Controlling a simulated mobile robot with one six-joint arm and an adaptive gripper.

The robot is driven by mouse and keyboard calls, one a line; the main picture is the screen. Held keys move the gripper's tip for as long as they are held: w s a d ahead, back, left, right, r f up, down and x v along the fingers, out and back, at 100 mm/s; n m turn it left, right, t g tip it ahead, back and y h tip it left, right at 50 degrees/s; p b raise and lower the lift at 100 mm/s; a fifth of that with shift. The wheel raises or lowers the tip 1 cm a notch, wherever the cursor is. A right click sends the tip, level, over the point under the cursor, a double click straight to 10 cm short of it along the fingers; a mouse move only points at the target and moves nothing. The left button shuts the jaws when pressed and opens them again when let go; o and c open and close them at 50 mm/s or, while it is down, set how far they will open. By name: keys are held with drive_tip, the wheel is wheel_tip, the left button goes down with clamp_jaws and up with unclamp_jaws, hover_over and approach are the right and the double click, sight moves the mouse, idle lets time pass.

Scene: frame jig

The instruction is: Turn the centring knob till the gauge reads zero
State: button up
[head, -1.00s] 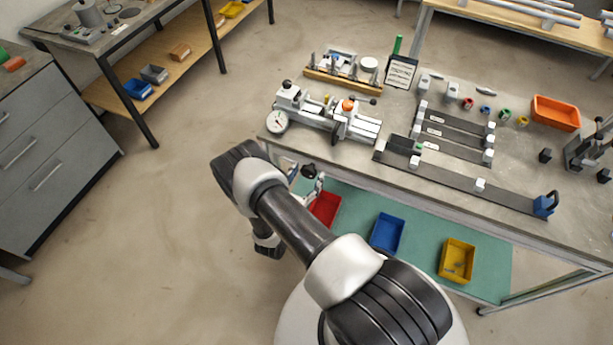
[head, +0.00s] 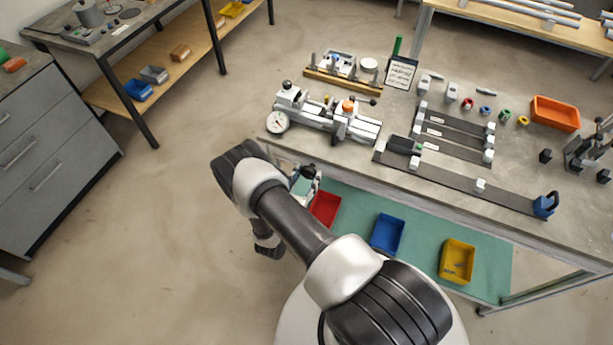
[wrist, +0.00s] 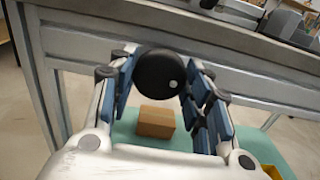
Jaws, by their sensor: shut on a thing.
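The centring knob is a round black knob (wrist: 158,73) with a white dot on its right side, at the bench's front in the wrist view. My gripper (wrist: 163,78) has its blue-padded fingers on either side of the knob and is shut on it. In the head view my gripper (head: 305,187) is partly hidden by my arm, at the front edge of the bench. The gauge (head: 277,122) is a round white dial at the left end of a grey fixture (head: 318,114) on the bench top. Its needle is too small to read surely.
The bench (head: 345,161) has a lower green shelf with red (head: 325,208), blue (head: 387,234) and yellow (head: 457,261) bins. A brown box (wrist: 156,122) sits below the knob. An orange tray (head: 555,113) stands at the bench's right. The floor left of the bench is clear.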

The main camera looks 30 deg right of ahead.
drive_tip(key=shift+n, duration=0.3)
drive_tip(key=n+b, duration=0.2)
drive_tip(key=n, duration=0.1)
drive_tip(key=shift+f+n+b, duration=0.1)
drive_tip(key=shift+n+b, duration=0.2)
drive_tip(key=n+b, duration=0.2)
drive_tip(key=n, duration=0.3)
drive_tip(key=shift+n, duration=0.3)
drive_tip(key=n+b, duration=0.1)
drive_tip(key=n, duration=0.4)
drive_tip(key=shift+b, duration=0.4)
drive_tip(key=shift+n+b, duration=0.35)
drive_tip(key=shift+n, duration=2.15)
drive_tip(key=o, duration=1.1)
drive_tip(key=shift+c, duration=0.2)
